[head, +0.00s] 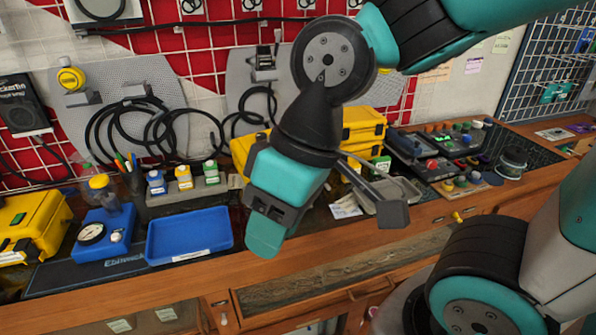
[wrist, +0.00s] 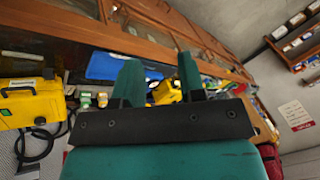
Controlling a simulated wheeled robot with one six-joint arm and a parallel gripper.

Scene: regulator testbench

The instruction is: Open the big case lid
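A large yellow case (head: 362,124) stands on the bench behind my gripper in the head view. Its lid looks shut, and my arm hides its middle. A yellow case with a dark handle, seemingly the same one, shows at the left of the wrist view (wrist: 28,106). Another yellow case (head: 36,222) stands at the far left of the bench. I cannot tell for certain which is the big one. My gripper (head: 328,228) is open and empty, above the bench's front edge and in front of the middle case. Its two fingers stand apart in the wrist view (wrist: 160,75).
A blue tray (head: 190,237) and a blue gauge box (head: 104,232) lie left of my gripper. Small bottles (head: 184,178) stand in a grey rack behind the tray. Electronic panels (head: 440,150) fill the right. Cables hang on the wall grid behind.

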